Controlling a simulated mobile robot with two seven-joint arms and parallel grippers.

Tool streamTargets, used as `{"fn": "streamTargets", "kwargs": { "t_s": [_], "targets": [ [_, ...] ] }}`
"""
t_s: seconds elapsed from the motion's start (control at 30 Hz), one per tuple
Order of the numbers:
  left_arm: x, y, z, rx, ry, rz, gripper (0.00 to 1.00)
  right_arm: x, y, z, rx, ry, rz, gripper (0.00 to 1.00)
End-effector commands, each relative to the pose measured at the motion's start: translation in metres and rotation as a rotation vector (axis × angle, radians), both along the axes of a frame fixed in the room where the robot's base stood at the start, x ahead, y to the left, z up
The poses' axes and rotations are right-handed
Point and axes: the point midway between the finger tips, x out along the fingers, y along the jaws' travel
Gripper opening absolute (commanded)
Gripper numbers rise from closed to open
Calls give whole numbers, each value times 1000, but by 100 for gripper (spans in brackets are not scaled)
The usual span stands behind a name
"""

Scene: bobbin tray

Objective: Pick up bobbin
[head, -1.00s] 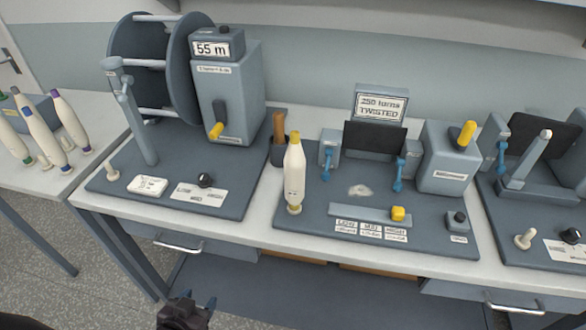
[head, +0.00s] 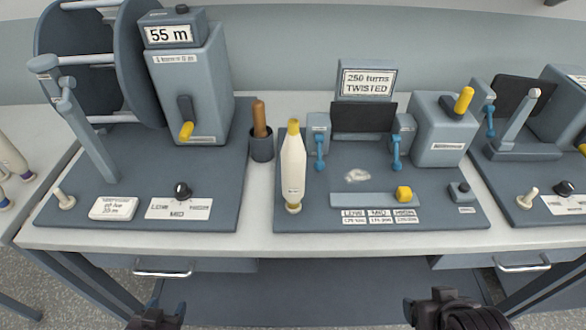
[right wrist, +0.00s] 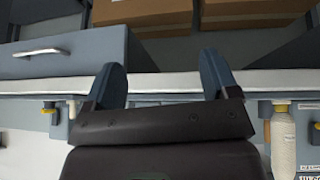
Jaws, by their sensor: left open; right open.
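A cream bobbin with a yellow top (head: 293,165) stands upright at the left edge of the twist tester's dark base (head: 330,220) in the head view. It also shows in part at the right of the right wrist view (right wrist: 283,140). My left gripper (head: 158,308) is at the bottom of the head view, below the table's front edge, open and empty. My right gripper (head: 437,300) is at the bottom right, also below the edge. In the right wrist view its two fingers (right wrist: 163,82) are spread with nothing between them. Both grippers are apart from the bobbin.
A reel machine (head: 190,85) reading 55 m stands left of the bobbin. A dark cup with a brown handle (head: 261,147) is close behind it. The twist tester's display (head: 367,82) and crank box (head: 440,130) stand right. More bobbins (head: 12,165) are at far left.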

Motion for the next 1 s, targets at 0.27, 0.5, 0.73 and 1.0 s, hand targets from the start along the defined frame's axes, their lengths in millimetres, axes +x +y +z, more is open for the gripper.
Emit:
{"fn": "streamTargets", "kwargs": {
  "t_s": [0.27, 0.5, 0.73, 1.0],
  "targets": [
    [-1, -1, -5, -4, 4, 2, 56, 53, 39, 26, 7, -237, 16, 80],
    [-2, -1, -6, -3, 6, 3, 56, 95, 83, 55, 51, -488, 80, 80],
    [-3, -1, -6, -3, 6, 3, 56, 126, 158, 99, 166, -812, 246, 80],
    [-3, -1, -6, -3, 5, 3, 56, 127, 213, 127, 276, -997, 403, 80]
  ]
}}
